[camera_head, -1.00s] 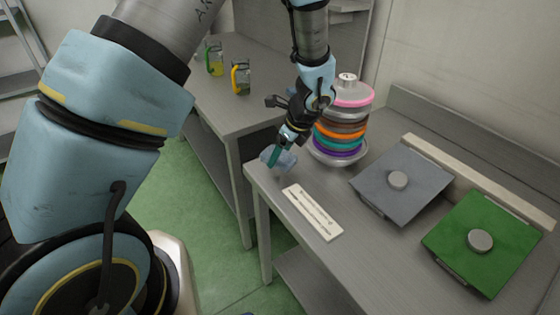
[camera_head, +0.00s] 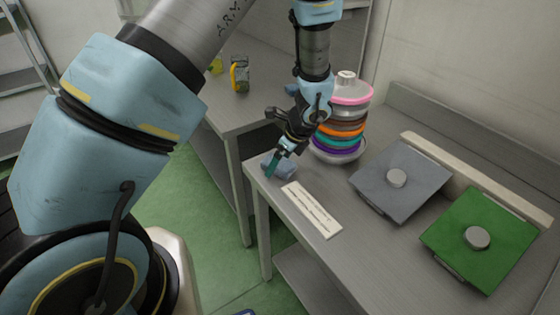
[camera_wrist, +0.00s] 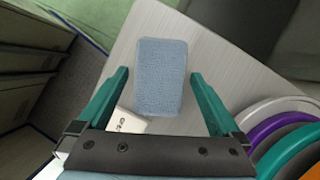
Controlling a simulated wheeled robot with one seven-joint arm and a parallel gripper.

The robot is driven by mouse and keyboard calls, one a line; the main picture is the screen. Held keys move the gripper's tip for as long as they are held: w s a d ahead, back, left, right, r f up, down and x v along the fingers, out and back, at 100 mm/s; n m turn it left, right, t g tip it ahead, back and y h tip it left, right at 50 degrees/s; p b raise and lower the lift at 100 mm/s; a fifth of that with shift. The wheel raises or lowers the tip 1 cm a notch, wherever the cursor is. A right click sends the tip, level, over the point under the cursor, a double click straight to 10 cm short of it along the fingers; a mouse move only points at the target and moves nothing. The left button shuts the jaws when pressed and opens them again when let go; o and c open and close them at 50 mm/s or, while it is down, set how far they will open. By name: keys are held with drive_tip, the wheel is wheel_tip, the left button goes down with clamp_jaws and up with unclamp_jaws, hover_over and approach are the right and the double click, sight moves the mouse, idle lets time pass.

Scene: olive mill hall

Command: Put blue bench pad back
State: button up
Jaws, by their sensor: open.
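The blue bench pad (camera_wrist: 160,78) is a small, light-blue rounded block at the near left corner of the grey bench (camera_head: 345,185). It also shows in the head view (camera_head: 288,170), partly hidden by my fingers. My gripper (camera_wrist: 159,73) is open, with its teal fingers apart. In the wrist view the pad appears between the fingers, with a gap on both sides. In the head view my gripper (camera_head: 273,165) reaches down at the pad from above. Whether the fingertips are level with the pad cannot be told.
A white label strip (camera_head: 312,210) lies close to the pad. A stack of coloured rings (camera_head: 340,130) stands just behind my gripper. Grey (camera_head: 400,182) and green (camera_head: 480,238) plates with round knobs lie to the right. A second table (camera_head: 232,112) holds jugs behind.

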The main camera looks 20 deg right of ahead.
drive_tip(key=b+v, duration=0.2)
drive_tip(key=v, duration=1)
drive_tip(key=w+a+r+n+g, duration=0.1)
drive_tip(key=w+a+r+n, duration=0.1)
drive_tip(key=a+n, duration=0.55)
drive_tip(key=w+a+r+n+g, duration=0.15)
drive_tip(key=a+n, duration=0.35)
drive_tip(key=a, duration=0.5)
drive_tip(key=s+a+r+n+h, duration=0.1)
drive_tip(key=a+n, duration=0.6)
drive_tip(key=n, duration=0.1)
drive_tip(key=s+a+r+n+h, duration=0.1)
drive_tip(key=s+a+n, duration=0.1)
drive_tip(key=a+n, duration=0.5)
drive_tip(key=shift+s+a+r+n+h, duration=0.2)
drive_tip(key=shift+a+r+n+h, duration=0.15)
drive_tip(key=shift+a, duration=0.45)
drive_tip(key=shift+t, duration=0.25)
